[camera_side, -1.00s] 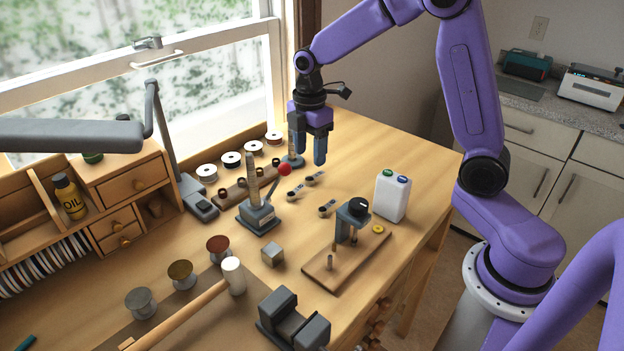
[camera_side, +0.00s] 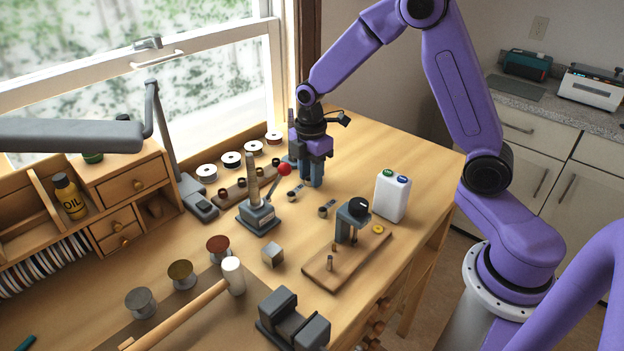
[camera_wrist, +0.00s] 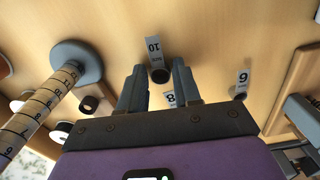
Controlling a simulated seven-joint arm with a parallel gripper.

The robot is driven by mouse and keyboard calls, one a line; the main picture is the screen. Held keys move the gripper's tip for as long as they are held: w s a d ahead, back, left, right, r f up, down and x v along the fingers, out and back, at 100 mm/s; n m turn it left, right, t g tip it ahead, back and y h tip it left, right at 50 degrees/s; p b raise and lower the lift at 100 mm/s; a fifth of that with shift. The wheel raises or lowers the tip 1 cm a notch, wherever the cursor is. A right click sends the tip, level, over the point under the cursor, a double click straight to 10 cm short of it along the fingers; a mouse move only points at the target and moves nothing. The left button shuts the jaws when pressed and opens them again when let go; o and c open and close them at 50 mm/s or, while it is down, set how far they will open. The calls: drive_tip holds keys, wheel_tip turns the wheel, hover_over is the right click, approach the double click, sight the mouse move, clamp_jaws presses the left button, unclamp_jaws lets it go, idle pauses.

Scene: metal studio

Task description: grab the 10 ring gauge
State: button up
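The 10 ring gauge (camera_wrist: 154,47) is a dark ring with a pale tag marked 10. In the wrist view its ring end appears between my fingertips, and its tag points away from the gripper. My gripper (camera_wrist: 159,68) is open with a finger on either side of that ring. I cannot tell whether either finger touches it. In the side view my gripper (camera_side: 312,184) points down low over the bench and hides the 10 gauge.
The 8 gauge (camera_wrist: 170,98) shows between my fingers, nearer the palm. The 6 gauge (camera_wrist: 241,83) lies to the right. A graduated mandrel (camera_wrist: 42,107) stands at left.

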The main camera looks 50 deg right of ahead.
clamp_jaws()
